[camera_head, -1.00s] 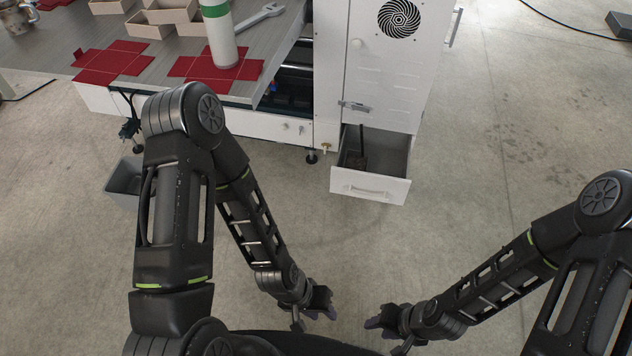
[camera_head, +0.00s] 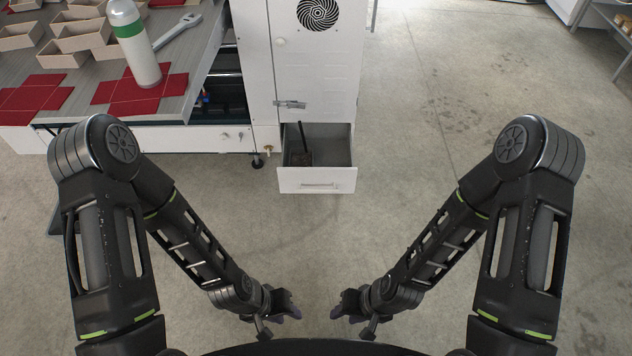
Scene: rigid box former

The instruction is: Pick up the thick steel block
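No thing can be surely told as the thick steel block. A dark, blocky thing (camera_head: 300,158) with a thin upright dark bar lies in the left part of the open drawer (camera_head: 317,181) of the white cabinet; its details are too small to tell. My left gripper (camera_head: 292,306) and my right gripper (camera_head: 339,307) hang low over the floor near the bottom middle, facing each other and apart. Both are well in front of the drawer and touch nothing there. Their fingers are small and dark, so their opening is unclear.
The white cabinet (camera_head: 322,75) stands at the back. A grey table (camera_head: 188,80) at left bears red card blanks (camera_head: 130,97), a white-green bottle (camera_head: 137,50), a wrench (camera_head: 177,32) and several boxes (camera_head: 82,36). The floor (camera_head: 430,130) before the drawer and to the right is clear.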

